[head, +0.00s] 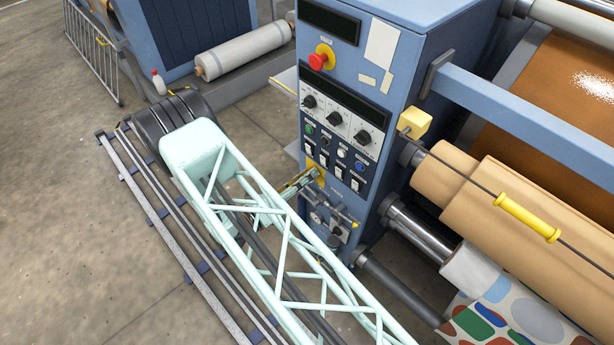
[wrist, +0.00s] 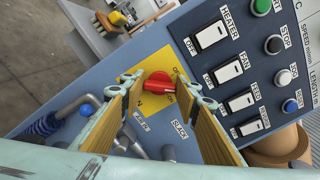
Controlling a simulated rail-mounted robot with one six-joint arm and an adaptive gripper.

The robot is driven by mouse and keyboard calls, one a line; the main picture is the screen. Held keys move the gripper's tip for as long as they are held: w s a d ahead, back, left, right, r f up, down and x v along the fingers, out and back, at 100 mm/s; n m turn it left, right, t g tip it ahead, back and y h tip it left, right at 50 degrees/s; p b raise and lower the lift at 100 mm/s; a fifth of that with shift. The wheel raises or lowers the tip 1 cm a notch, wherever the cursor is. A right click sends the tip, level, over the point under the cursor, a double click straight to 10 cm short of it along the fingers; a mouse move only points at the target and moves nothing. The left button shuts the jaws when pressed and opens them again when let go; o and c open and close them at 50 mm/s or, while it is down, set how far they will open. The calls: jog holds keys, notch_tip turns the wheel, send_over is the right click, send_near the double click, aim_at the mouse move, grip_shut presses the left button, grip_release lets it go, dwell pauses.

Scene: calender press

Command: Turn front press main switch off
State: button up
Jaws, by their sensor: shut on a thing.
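The front press main switch is a red rotary knob (wrist: 158,88) on a yellow plate (wrist: 152,64) in the wrist view. Its grip bar lies roughly across the picture, between my fingers. My gripper (wrist: 160,84) is shut on the knob, with one brown-padded finger on each side. The lettering around the knob is partly hidden and too small to read surely. In the head view my gripper (head: 311,177) reaches the lower left of the blue control panel (head: 333,112). The knob is hidden there behind the gripper, and a bit of the yellow plate (head: 319,160) shows.
White rocker switches (wrist: 210,36) and round buttons (wrist: 274,44) lie close to the right of my gripper. A red emergency stop (head: 321,57) and black dials (head: 334,118) sit higher. Levers and fittings (head: 335,212) stick out below. Rollers (head: 480,200) stand at the right.

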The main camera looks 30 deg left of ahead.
jog(key=shift+f+n, duration=0.15)
jog(key=shift+n, duration=3.75)
jog(key=o, duration=0.9)
jog(key=shift+c, duration=0.2)
jog(key=shift+s, duration=0.1)
jog(key=v, duration=1.2)
